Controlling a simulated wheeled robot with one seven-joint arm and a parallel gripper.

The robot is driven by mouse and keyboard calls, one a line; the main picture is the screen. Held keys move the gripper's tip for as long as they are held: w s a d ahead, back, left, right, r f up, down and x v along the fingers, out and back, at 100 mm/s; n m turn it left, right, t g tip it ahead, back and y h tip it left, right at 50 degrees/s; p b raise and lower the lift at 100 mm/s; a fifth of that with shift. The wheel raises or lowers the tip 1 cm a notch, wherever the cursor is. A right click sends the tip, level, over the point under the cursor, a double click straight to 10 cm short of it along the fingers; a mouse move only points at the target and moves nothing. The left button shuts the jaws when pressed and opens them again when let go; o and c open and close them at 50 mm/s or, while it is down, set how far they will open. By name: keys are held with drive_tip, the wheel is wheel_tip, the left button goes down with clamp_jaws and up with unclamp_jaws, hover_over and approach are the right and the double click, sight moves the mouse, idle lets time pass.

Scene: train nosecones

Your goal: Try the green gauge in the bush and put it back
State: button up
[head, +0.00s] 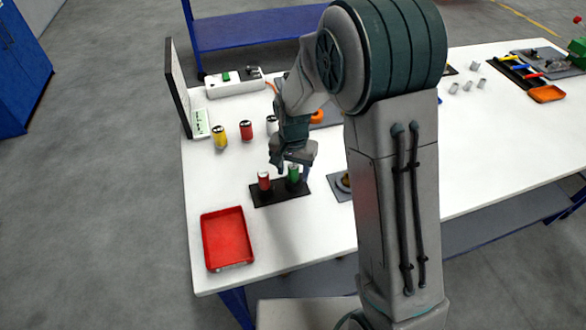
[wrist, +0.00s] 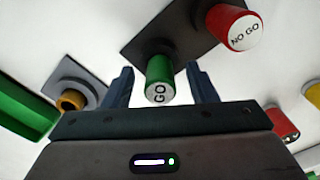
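The green gauge (head: 293,175) stands in a black stand (head: 265,196). The wrist view shows the green gauge (wrist: 158,80), marked GO, between the fingers of my gripper (wrist: 162,88). The fingers are open, with a gap on each side of the gauge. In the head view my gripper (head: 290,162) is above the stand at the green gauge. A red gauge (head: 264,181), marked NO GO in the wrist view (wrist: 238,28), stands beside it. The brass bush (wrist: 72,100) sits on a grey plate; in the head view my arm partly hides this plate (head: 338,188).
A red tray (head: 228,238) lies at the table's front left. Yellow (head: 219,137) and red (head: 246,130) cylinders stand behind the stand. An upright panel (head: 178,88) edges the left side. White table is clear between tray and stand.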

wheel_tip(320, 180, up, 14)
drive_tip(key=b, duration=0.1)
idle(0.5)
drive_tip(key=shift+f, duration=0.15)
